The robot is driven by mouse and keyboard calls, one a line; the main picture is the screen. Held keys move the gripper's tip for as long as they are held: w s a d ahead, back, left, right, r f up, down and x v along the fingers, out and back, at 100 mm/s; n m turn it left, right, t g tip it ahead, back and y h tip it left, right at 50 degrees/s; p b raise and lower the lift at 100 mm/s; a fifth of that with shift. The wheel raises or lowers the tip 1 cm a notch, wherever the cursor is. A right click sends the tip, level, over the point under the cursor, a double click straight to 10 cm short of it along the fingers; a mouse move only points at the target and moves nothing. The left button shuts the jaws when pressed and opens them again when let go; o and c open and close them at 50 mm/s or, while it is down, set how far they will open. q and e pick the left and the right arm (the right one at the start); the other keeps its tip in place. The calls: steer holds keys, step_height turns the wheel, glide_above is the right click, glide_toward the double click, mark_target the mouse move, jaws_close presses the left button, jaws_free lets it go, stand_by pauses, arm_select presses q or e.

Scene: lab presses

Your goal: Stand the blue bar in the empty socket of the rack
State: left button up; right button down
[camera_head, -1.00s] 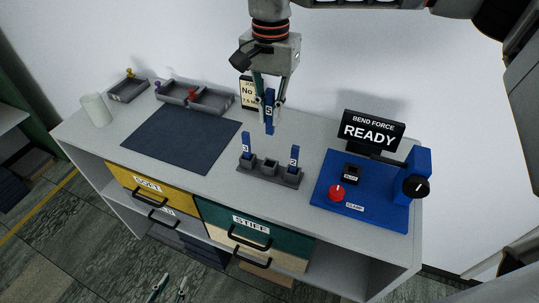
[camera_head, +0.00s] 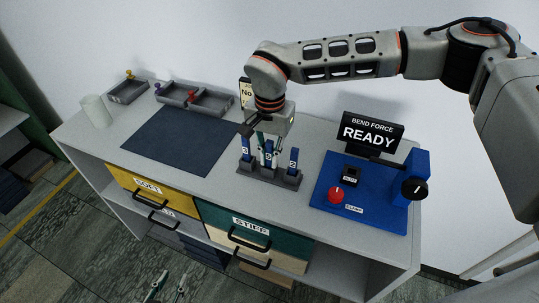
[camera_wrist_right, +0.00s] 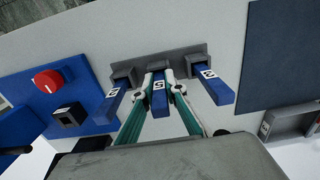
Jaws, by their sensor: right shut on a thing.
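The rack (camera_head: 270,177) is a small grey base with three sockets in a row. A blue bar stands in its left socket (camera_head: 245,150) and another in its right socket (camera_head: 293,158). My right gripper (camera_head: 267,150) is over the middle socket, shut on the blue bar (camera_head: 268,160). In the right wrist view this bar (camera_wrist_right: 158,97) is upright between the fingers, in line with the middle socket of the rack (camera_wrist_right: 185,55). Its lower end looks in or at the socket; how deep is hidden. My left gripper (camera_head: 167,288) is low at the front, its fingers apart and empty.
A blue press with a red knob (camera_head: 336,195) and a READY display (camera_head: 369,134) stands right of the rack. A dark mat (camera_head: 180,138) lies to the left. Grey trays (camera_head: 195,98), a white cup (camera_head: 95,110) and a small sign (camera_head: 245,93) are behind.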

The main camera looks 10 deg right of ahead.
steer(key=c, duration=2)
jaws_free()
steer(key=shift+f, duration=0.1)
steer(key=shift+c, duration=0.2)
steer(key=shift+r, duration=0.35)
step_height(320, 180, up, 12)
steer(key=shift+f+b, duration=0.15)
steer(key=shift+b, duration=0.3)
steer(key=shift+s+f, duration=0.1)
